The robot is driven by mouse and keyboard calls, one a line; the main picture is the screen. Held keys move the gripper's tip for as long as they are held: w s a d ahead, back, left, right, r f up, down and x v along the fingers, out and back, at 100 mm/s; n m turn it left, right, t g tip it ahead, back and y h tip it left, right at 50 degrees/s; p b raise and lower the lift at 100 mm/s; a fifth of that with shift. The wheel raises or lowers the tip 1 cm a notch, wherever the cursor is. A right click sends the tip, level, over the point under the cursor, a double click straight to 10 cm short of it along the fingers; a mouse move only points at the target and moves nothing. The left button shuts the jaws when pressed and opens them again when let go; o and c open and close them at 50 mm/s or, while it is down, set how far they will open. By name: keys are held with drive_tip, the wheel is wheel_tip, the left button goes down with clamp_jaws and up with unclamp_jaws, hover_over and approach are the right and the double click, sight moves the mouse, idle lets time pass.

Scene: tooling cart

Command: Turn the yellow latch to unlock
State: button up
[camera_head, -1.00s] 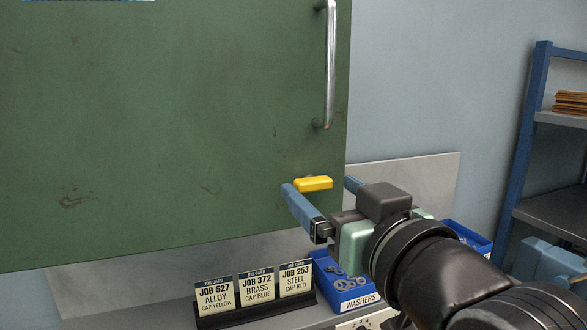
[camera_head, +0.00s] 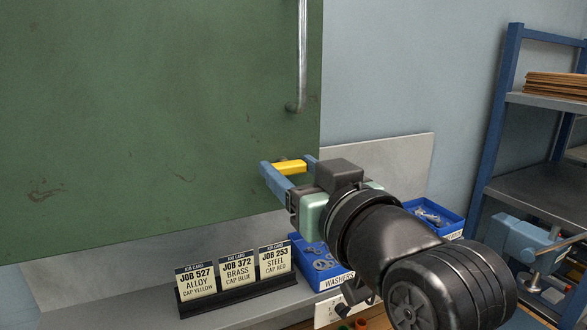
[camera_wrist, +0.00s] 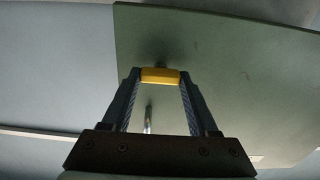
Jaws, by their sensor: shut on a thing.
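The yellow latch (camera_head: 290,167) sits near the lower right corner of the green door (camera_head: 150,110), below the metal handle. It lies roughly level in the head view. My gripper (camera_head: 288,166) has its two blue fingers on either side of the latch, shut on it. In the wrist view the latch (camera_wrist: 160,76) lies between the fingertips, with its mount on the door behind it. The right finger is partly hidden by the wrist in the head view.
A vertical metal handle (camera_head: 301,60) is above the latch. Below are job cards in a black stand (camera_head: 235,293) and a blue washers bin (camera_head: 318,262). A second blue bin (camera_head: 440,219) and a shelf rack (camera_head: 493,130) stand to the right.

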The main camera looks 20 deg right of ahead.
drive_tip(key=shift+n+b, duration=0.3)
drive_tip(key=shift+b, duration=0.05)
drive_tip(key=n+b, duration=0.2)
drive_tip(key=shift+f+n+b, duration=0.15)
drive_tip(key=shift+n+b, duration=0.15)
drive_tip(key=n+b, duration=0.4)
drive_tip(key=n, duration=0.1)
drive_tip(key=shift+a, duration=0.1)
drive_tip(key=n+b, duration=0.3)
drive_tip(key=n, duration=0.2)
drive_tip(key=n+b, duration=0.2)
drive_tip(key=n, duration=0.2)
drive_tip(key=shift+n+b, duration=0.3)
drive_tip(key=shift+b, duration=0.1)
drive_tip(key=o, duration=1.4)
drive_tip(key=shift+c, duration=0.2)
drive_tip(key=shift+a, duration=0.1)
